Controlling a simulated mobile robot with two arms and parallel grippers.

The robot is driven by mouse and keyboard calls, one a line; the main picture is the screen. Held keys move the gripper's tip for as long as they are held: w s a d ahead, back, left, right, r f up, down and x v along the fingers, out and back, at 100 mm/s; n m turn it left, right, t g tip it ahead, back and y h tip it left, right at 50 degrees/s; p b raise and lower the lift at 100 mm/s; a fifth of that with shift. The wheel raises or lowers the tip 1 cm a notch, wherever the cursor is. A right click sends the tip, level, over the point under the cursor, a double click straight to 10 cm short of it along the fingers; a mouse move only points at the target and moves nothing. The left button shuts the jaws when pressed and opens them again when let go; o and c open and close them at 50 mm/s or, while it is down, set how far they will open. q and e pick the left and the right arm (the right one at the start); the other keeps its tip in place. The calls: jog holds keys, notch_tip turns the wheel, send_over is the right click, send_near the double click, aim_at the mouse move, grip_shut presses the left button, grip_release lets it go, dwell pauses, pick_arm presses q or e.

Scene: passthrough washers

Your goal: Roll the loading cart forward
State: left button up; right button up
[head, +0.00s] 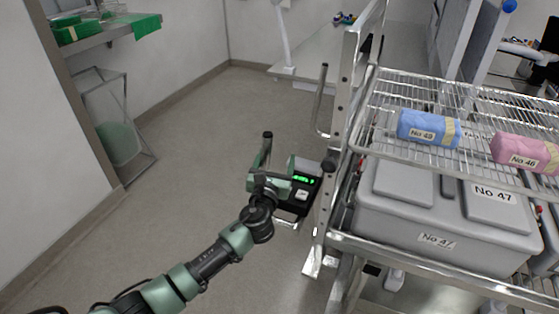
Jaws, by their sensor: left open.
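The loading cart (345,130) is a silver metal frame with wire shelves, filling the right side of the head view. A vertical bar handle (321,98) stands out from its left end post. My left gripper (297,152) is open beside that end of the cart, below the handle in the picture. Its fingers point up and away, and nothing shows between them. One finger overlaps the cart post in the picture; I cannot tell whether they touch. The lower part of the cart is partly out of frame. My right gripper is not in view.
The cart carries a blue wrapped pack (427,130), a pink pack (524,152) and a grey lidded bin (440,210) marked No 47. A wall shelf (105,38) and a clear bin (118,130) stand at left. Grey floor between is clear. A pale counter (335,58) stands behind.

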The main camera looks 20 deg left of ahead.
pick_arm(q)
jog(key=s+d+b, duration=0.1)
jog(key=s, duration=0.7)
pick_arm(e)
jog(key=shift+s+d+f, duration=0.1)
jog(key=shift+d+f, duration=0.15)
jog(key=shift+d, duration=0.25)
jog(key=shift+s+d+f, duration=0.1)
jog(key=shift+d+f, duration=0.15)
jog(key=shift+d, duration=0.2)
pick_arm(q)
jog(key=s+d+p, duration=0.1)
jog(key=s, duration=0.8)
jog(key=shift+d+p, duration=0.15)
jog(key=shift+p, duration=0.25)
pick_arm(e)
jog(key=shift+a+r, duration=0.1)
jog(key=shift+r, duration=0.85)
pick_arm(q)
jog(key=shift+w, duration=0.1)
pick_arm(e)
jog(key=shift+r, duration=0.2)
